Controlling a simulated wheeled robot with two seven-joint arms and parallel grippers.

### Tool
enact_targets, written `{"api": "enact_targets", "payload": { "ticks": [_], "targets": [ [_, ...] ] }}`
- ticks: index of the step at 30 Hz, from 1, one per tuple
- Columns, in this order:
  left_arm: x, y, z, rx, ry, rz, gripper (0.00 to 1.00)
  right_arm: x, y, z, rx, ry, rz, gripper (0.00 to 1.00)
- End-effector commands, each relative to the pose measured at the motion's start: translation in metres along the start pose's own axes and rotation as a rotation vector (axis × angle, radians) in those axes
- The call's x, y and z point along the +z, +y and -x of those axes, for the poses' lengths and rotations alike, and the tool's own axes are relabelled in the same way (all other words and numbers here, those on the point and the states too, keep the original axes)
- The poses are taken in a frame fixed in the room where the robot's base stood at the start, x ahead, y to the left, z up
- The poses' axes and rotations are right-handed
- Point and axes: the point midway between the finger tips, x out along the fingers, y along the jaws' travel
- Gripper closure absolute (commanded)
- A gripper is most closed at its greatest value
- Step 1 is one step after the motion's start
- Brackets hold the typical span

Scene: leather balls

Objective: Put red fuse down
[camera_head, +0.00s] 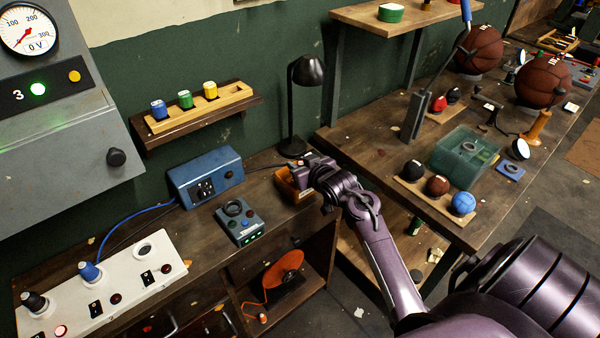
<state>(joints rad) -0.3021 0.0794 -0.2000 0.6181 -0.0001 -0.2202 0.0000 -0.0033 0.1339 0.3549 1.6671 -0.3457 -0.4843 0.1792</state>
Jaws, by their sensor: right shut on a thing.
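My right gripper (308,172) reaches in from the lower right. It is shut, low over an orange-brown open box (286,187) at the back right of the left bench. What it holds is hidden by the gripper and wrist, and no red fuse shows clearly anywhere in view. A wooden rack (232,103) on the wall shelf holds a blue fuse (158,109), a green fuse (185,99) and a yellow fuse (210,90). My left gripper is out of view.
A black lamp (305,80) stands just behind the gripper. A blue box (205,177), a small grey tester (240,222) and a white panel (110,285) stand to its left. The right bench (480,225) holds balls and a teal container (465,150).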

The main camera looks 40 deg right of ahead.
Motion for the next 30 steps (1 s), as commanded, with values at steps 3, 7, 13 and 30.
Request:
{"api": "enact_targets", "payload": {
  "ticks": [3,7,13,30],
  "targets": [
    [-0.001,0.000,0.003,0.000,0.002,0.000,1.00,0.019,0.000,-0.007,0.000,-0.005,-0.003,0.99],
    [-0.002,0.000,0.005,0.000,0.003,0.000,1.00,0.031,0.000,-0.012,0.000,-0.003,-0.002,0.99],
    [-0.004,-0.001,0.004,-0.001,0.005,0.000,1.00,0.032,0.000,-0.013,0.000,-0.001,-0.001,0.99],
    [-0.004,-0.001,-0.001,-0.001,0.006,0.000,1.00,0.044,0.000,-0.017,0.001,-0.001,-0.001,0.99]
  ]
}}
